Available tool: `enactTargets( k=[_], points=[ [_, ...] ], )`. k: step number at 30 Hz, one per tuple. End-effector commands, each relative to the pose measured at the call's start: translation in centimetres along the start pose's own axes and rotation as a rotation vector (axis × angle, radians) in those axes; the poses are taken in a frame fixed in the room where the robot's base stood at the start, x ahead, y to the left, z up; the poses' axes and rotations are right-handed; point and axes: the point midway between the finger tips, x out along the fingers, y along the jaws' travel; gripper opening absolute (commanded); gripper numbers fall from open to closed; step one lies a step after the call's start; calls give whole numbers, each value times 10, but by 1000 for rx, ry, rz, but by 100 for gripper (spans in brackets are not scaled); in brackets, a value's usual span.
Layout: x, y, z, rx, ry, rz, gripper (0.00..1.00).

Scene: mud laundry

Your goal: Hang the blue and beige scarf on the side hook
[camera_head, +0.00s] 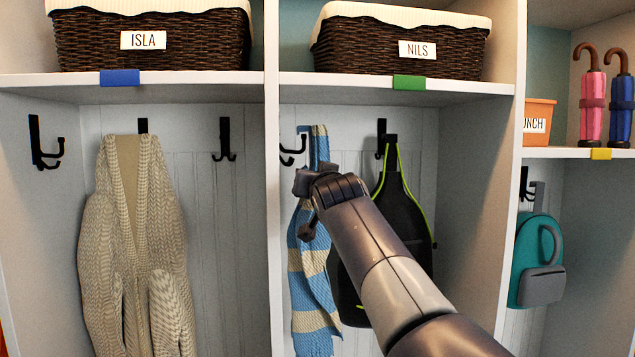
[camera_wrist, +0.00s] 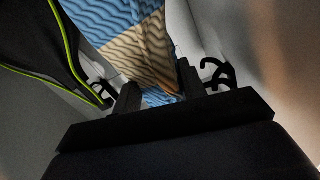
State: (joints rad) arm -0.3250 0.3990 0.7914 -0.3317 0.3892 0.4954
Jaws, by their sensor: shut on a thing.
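The blue and beige striped scarf (camera_head: 312,275) hangs in the middle cubby from my gripper (camera_head: 313,180). Its upper end sticks up above the gripper, and its long part hangs below. In the wrist view the scarf (camera_wrist: 135,35) passes between the two fingers of my gripper (camera_wrist: 157,88), which is shut on it. The black side hook (camera_head: 293,149) is on the left divider of the middle cubby, just left of the scarf's upper end. A black double hook (camera_wrist: 217,75) shows right of the fingers in the wrist view. I cannot tell whether scarf and hook touch.
A beige cardigan (camera_head: 137,240) hangs in the left cubby. The NILS basket (camera_head: 400,45) sits on the shelf above. A teal backpack (camera_head: 535,260) hangs at the right.

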Motion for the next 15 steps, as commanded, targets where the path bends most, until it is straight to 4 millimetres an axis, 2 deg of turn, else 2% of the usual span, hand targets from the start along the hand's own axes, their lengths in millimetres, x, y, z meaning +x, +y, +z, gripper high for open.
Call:
enactTargets(
  k=[15],
  points=[
    [0, 2, 9, 0, 1, 0, 3]
  ],
)
